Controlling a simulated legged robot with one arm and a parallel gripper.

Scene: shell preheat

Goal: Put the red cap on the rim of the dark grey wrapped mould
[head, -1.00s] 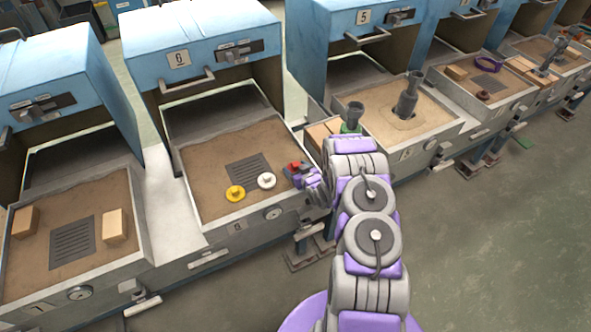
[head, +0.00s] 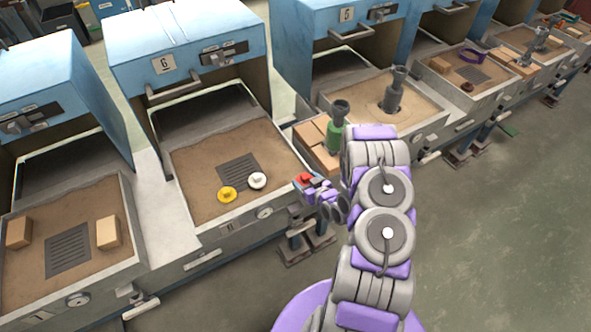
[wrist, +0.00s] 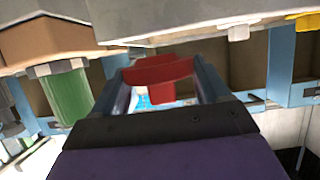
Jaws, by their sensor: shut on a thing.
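The red cap (head: 304,178) is between the fingers of my gripper (head: 310,183), held just off the right front edge of the number 6 tray. In the wrist view the red cap (wrist: 158,75) shows as a round disc with a stem, with a finger on either side. The dark grey wrapped mould (head: 393,97) stands upright in the sand of the number 5 tray, farther back and to the right, well apart from my gripper. Its flared rim is at the top and looks bare. I cannot make it out for certain in the wrist view.
A green wrapped mould (head: 334,132) stands by tan blocks (head: 312,137), between my gripper and the number 5 sand. A yellow cap (head: 227,194) and a white cap (head: 257,181) lie in the number 6 tray (head: 180,205). The floor at the right is clear.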

